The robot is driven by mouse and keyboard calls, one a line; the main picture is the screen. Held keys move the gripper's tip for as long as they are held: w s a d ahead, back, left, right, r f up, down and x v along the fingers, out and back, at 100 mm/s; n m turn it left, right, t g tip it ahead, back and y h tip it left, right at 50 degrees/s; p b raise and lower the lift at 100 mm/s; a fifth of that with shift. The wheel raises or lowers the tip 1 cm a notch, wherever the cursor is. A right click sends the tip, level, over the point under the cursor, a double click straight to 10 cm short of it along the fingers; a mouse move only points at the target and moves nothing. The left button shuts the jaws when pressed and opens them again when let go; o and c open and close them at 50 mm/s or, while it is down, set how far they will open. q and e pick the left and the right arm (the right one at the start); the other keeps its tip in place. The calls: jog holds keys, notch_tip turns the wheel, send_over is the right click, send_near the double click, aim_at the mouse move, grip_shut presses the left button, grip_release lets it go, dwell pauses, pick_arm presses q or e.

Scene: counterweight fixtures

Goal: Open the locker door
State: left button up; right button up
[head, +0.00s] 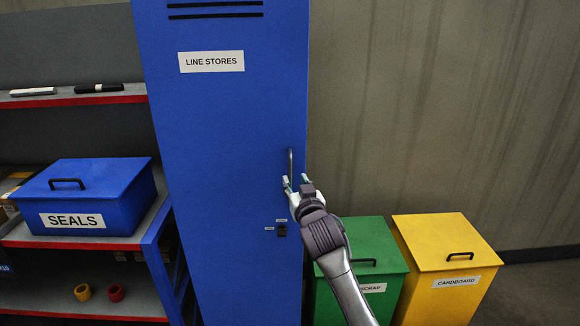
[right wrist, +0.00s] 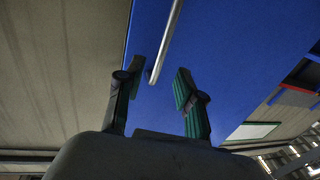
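The blue locker door (head: 225,130), labelled LINE STORES, looks shut. Its upright bar handle (head: 290,163) is near the door's right edge. A small dark latch or lock (head: 281,230) with tiny labels sits below the handle. My right gripper (head: 294,183) is at the handle's lower end. In the right wrist view, the fingers of my right gripper (right wrist: 159,80) are apart, and the lower end of the grey handle (right wrist: 165,45) shows between the fingertips; contact cannot be told. My left gripper is not in view.
A shelf unit stands left of the locker, holding a blue SEALS box (head: 85,195) and two small rings. A green scrap bin (head: 365,240) and a yellow CARDBOARD bin (head: 440,240) stand right of the locker, below the handle's height. The wall behind is bare.

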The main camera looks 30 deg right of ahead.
aim_at(290, 172)
jog(key=p+x, duration=0.1)
jog(key=x, duration=0.6)
jog(key=shift+f+p, duration=0.1)
jog(key=shift+p, duration=0.2)
jog(key=shift+s, duration=0.1)
jog(key=shift+c, duration=0.3)
grip_shut()
